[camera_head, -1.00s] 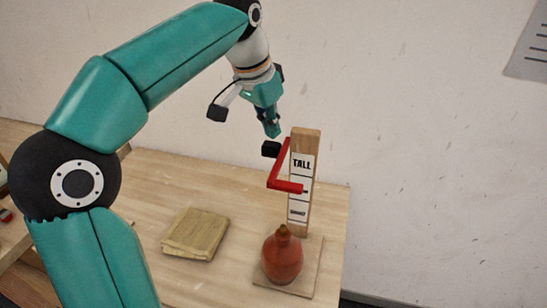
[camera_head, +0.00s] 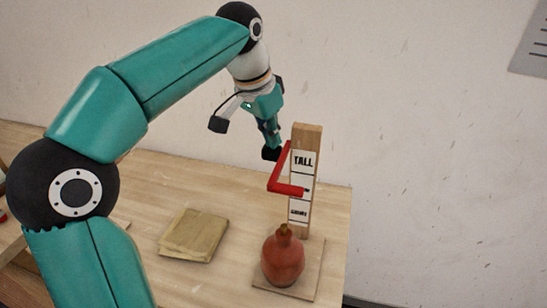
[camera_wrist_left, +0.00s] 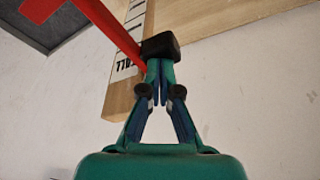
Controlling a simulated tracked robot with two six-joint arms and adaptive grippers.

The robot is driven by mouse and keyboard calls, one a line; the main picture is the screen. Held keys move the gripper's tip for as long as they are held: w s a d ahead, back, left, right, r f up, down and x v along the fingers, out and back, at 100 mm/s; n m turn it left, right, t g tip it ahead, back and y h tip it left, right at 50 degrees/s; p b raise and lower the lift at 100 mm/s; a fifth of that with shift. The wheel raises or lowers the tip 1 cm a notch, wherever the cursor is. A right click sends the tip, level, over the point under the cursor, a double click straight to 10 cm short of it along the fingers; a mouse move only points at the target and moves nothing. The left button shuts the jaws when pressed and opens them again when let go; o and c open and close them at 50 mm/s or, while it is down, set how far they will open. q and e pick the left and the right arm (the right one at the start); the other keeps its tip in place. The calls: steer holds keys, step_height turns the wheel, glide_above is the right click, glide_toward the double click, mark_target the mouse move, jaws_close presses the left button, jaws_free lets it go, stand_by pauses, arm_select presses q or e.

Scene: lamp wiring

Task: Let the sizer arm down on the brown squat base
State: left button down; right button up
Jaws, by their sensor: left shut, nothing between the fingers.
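The brown squat base (camera_head: 282,260) is a rounded, reddish-brown jar shape with a short neck. It stands upright on the wooden foot of the sizer. The sizer's wooden post (camera_head: 306,136) carries labels, with TALL at the top and SHORT low down. The red sizer arm (camera_head: 283,189) sticks out from the post below TALL, with a clear gap above the base's neck. Its black knob (camera_head: 270,154) is at the raised end. My left gripper (camera_head: 269,143) is shut and empty, fingertips at the top of the knob, seemingly touching it; the wrist view shows this knob (camera_wrist_left: 160,46) just beyond the fingertips.
A folded tan cloth (camera_head: 194,235) lies on the wooden table (camera_head: 180,286) to the left of the sizer. The table's right edge is close beside the sizer's foot. A plain wall (camera_head: 430,150) rises behind.

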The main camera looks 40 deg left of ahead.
arm_select(q)
step_height(320, 180, down, 10)
steer(key=b, duration=0.7)
steer(key=shift+r, duration=0.25)
stand_by(1.1)
steer(key=shift+r, duration=0.1)
stand_by(0.5)
step_height(320, 180, up, 16)
steer(key=p, duration=1.5)
